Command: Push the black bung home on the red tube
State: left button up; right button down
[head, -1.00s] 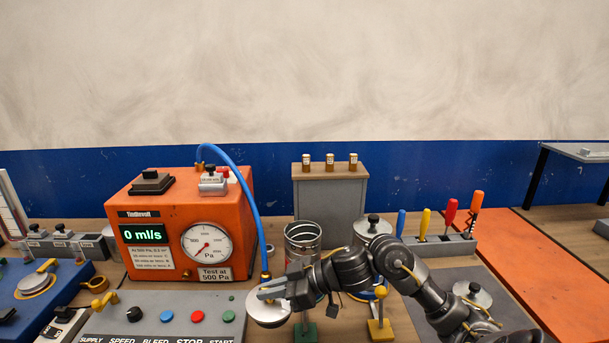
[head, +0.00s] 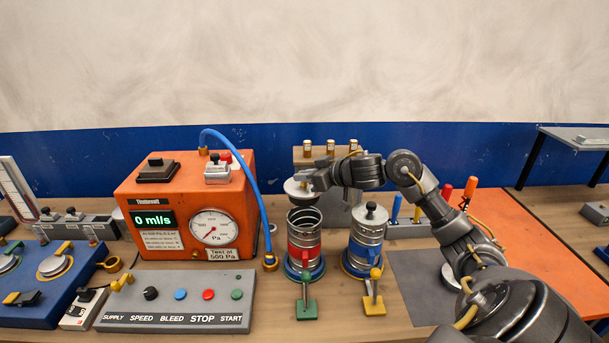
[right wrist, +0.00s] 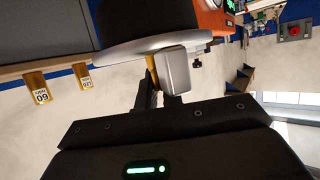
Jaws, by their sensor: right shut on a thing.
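The red tube (head: 303,238) is a ribbed metal cylinder with a red band, upright in a stand with a green clamp handle (head: 306,308). Its open mouth faces up. My right gripper (head: 307,180) is shut on the black bung (head: 298,189) and holds it above that mouth, apart from it. The bung has a pale grey flange, roughly level. In the right wrist view the bung's black body (right wrist: 150,18) shows beyond the flange, and a grey finger covers part of the flange. My left gripper is not in view.
A blue-banded tube (head: 364,250) with a knobbed lid stands close right, with a yellow clamp handle (head: 374,305). The orange tester (head: 170,215) and its blue hose (head: 247,175) are left. A grey box (head: 304,152) with brass pieces stands behind. The control panel (head: 175,305) is in front left.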

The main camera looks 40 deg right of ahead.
aim_at(305, 192)
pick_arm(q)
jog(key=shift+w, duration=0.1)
pick_arm(e)
jog(key=shift+r, duration=0.1)
jog(key=shift+m+p, duration=0.3)
jog(key=shift+p, duration=0.35)
jog(key=shift+f+h+b, duration=0.3)
jog(key=shift+f+b, duration=0.5)
jog(key=shift+f, duration=0.1)
jog(key=shift+f+b, duration=1.2)
jog(key=shift+f, duration=0.85)
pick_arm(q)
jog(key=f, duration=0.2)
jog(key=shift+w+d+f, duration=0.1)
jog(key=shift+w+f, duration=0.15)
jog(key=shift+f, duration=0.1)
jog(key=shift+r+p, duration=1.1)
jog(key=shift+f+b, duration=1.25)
pick_arm(e)
jog(key=shift+f, duration=2.3)
jog(key=c, duration=1.5)
grip_release()
